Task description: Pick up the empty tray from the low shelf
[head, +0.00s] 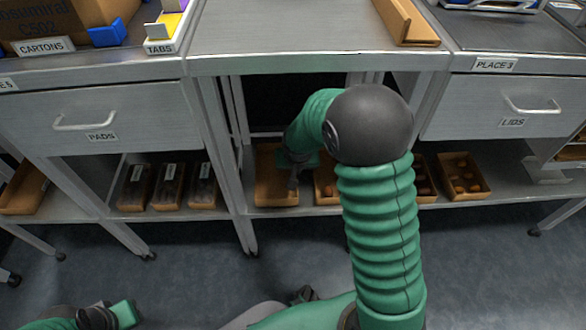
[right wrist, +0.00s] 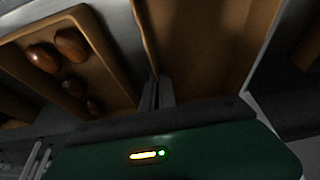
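The empty tray (head: 268,186) is a tan open box on the low shelf under the middle table in the head view, with its bare inside showing. In the right wrist view, the empty tray (right wrist: 205,45) fills the upper middle. My right gripper (head: 293,183) reaches under the tabletop to its right side wall. In the right wrist view, the two fingers of my right gripper (right wrist: 161,92) are close together with the tray's wall running down between them. The tray still rests on the shelf. My left gripper (head: 124,313) is low at the left; its fingers cannot be made out.
Trays of dates stand right of the empty tray, one (head: 462,183) at the right and one (right wrist: 75,60) close beside my right gripper. Three dark-filled boxes (head: 168,190) stand to the left. The tabletop (head: 290,30) and table legs frame the shelf opening.

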